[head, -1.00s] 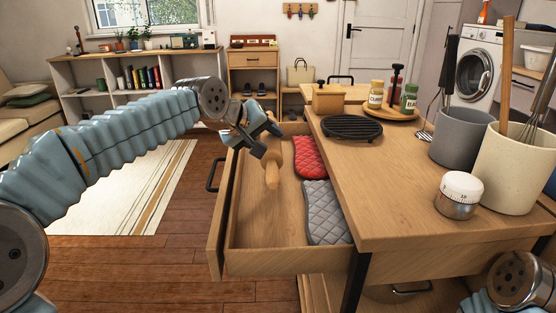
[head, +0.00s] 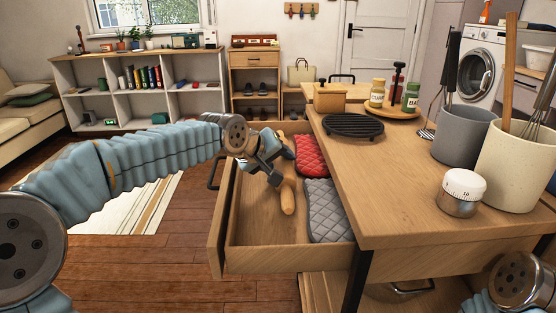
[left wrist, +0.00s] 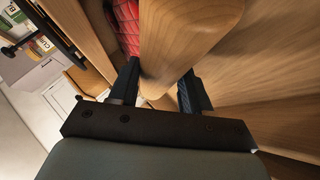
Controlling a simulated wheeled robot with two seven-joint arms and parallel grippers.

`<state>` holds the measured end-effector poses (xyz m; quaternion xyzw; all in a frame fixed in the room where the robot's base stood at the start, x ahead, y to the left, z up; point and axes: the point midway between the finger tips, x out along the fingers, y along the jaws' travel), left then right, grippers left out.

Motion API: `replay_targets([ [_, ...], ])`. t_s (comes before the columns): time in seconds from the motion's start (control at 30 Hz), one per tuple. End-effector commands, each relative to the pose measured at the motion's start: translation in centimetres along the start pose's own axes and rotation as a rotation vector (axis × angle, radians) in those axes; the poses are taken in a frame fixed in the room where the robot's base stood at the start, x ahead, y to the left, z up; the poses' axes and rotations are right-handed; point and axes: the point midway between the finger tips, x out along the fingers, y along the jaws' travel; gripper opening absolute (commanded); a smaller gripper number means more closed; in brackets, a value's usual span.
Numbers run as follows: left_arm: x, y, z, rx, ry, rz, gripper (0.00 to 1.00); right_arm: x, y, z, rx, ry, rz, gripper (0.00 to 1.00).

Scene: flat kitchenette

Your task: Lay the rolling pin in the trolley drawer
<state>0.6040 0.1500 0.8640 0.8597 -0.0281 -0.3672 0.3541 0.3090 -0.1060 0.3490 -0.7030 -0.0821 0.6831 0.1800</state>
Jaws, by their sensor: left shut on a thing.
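The wooden rolling pin (head: 287,197) is inside the open trolley drawer (head: 240,262), left of the oven mitts. My left gripper (head: 276,178) is shut on the rolling pin at its far part and is low in the drawer. In the left wrist view the rolling pin (left wrist: 185,40) lies between the two dark fingers. I cannot tell whether the pin touches the drawer floor. Of my right arm only a part shows at the lower right of the head view; its gripper is out of view.
A red mitt (head: 310,155) and a grey quilted mitt (head: 326,205) lie along the drawer's right side. The trolley top (head: 400,200) holds a black trivet (head: 353,126), a timer (head: 461,192) and utensil pots (head: 515,165). The drawer's left floor is clear.

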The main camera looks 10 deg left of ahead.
Motion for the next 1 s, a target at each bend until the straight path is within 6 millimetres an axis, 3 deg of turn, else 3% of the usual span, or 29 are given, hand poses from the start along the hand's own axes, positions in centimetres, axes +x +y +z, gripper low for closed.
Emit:
replay_targets([
  [0.33, 0.4, -0.4, 0.3, 0.0, 0.003, 0.003, 0.0, 0.7, 0.3, 0.0, 0.001, 0.001, 0.001, 0.43],
  [0.37, 0.5, -0.5, 0.4, 0.0, 0.0, 0.0, 0.49, 0.7, 0.3, 0.0, 0.001, 0.001, 0.001, 0.43],
  [0.53, 0.5, -0.5, 0.4, 0.0, 0.0, 0.0, 0.74, 0.7, 0.3, 0.0, 0.001, 0.001, 0.001, 0.43],
  [0.83, 0.3, -0.3, 0.3, 0.0, 0.0, 0.0, 0.74, 0.5, 0.2, 0.0, 0.001, 0.001, 0.001, 0.43],
  [1.0, -0.9, 0.5, -0.4, 0.0, 0.002, 0.001, 0.74, -0.7, -0.3, 0.0, -0.001, 0.0, 0.0, 0.43],
])
